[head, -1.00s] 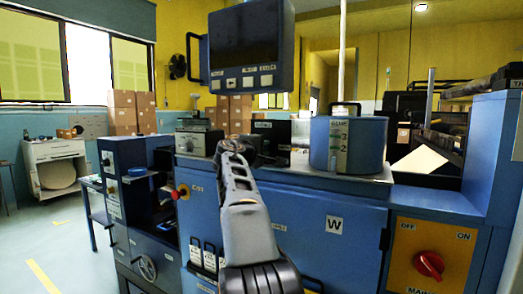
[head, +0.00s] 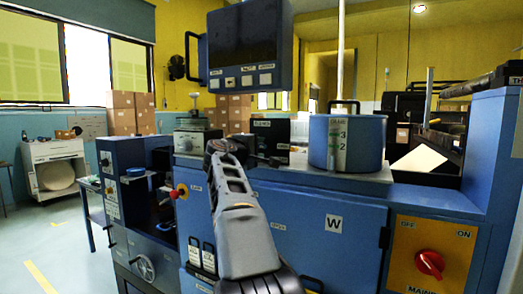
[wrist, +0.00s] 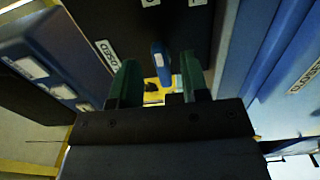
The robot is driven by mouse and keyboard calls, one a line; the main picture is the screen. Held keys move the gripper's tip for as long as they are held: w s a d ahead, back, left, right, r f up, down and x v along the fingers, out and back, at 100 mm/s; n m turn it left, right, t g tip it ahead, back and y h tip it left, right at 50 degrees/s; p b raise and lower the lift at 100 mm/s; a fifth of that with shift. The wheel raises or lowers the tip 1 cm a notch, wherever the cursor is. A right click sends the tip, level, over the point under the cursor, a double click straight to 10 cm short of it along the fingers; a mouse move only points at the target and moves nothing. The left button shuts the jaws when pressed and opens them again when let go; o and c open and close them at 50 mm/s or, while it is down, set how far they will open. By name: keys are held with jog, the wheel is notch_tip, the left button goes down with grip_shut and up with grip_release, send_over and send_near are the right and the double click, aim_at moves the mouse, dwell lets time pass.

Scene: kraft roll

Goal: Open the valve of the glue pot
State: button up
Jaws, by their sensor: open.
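The glue pot (head: 318,145) is a blue cylinder with a dark top handle and a level scale marked 3 and 2. It stands on the blue machine's top, right of my gripper (head: 222,148) in the head view. In the wrist view my gripper (wrist: 160,80) is open, with its two green fingers apart. A blue lever (wrist: 158,54) shows between the fingers against a dark panel. I cannot tell whether the fingers touch it.
A black box (head: 271,130) stands behind my gripper on the machine. A hanging control panel (head: 245,45) is above. A red main switch (head: 429,263) is at lower right. Open floor (head: 60,235) lies at left.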

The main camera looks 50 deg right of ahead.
jog(key=b+v, duration=0.1)
jog(key=v, duration=0.9)
jog(key=shift+a, duration=0.25)
